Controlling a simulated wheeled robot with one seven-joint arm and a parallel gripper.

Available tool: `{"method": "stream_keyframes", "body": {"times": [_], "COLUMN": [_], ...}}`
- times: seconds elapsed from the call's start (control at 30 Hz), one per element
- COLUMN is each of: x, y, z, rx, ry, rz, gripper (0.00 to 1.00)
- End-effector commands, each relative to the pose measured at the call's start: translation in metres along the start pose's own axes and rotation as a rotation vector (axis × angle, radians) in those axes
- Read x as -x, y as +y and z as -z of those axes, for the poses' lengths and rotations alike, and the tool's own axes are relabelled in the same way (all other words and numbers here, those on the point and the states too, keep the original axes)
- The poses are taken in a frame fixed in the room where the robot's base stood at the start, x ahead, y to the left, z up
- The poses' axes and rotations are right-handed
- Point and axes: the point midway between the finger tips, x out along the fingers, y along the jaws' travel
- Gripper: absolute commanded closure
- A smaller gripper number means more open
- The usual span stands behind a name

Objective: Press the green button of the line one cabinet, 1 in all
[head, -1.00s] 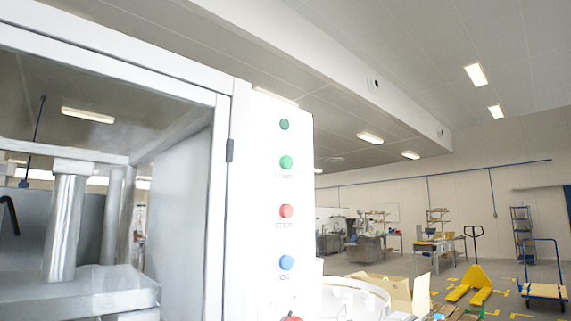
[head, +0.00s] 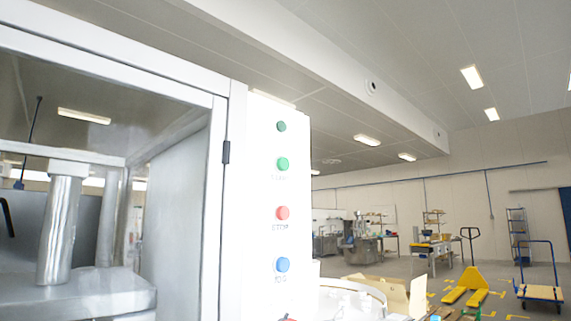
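The white cabinet panel (head: 257,200) stands at the centre of the head view, beside a metal-framed machine. A bright green button (head: 283,164) sits in its upper part, with a small blurred label under it. A darker green round piece (head: 282,126) is above it. Below are a red button (head: 282,213) labelled STOP and a blue button (head: 283,264). Part of another red piece (head: 288,319) shows at the bottom edge. My gripper is not in the view, and nothing covers the buttons.
The machine's frame (head: 217,190) and metal column (head: 61,225) fill the left side. An open cardboard box (head: 396,296) is low at right of the panel. A yellow pallet jack (head: 466,285) and a blue trolley (head: 540,291) stand farther right on open floor.

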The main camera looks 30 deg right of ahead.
Motion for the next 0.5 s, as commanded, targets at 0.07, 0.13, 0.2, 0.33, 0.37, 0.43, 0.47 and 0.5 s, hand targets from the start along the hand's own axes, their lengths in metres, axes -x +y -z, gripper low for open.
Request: {"method": "stream_keyframes", "body": {"times": [0.07,0.13,0.2,0.33,0.37,0.43,0.47,0.5], "x": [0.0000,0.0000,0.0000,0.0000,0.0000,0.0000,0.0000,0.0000], "y": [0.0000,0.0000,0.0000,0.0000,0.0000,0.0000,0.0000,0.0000], "z": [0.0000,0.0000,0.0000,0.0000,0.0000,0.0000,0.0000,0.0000], "rx": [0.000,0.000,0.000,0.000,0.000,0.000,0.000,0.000], "ry": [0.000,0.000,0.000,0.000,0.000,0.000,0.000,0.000], "rz": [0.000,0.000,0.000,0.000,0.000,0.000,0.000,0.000], "gripper": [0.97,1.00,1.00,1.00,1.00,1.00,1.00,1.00]}}
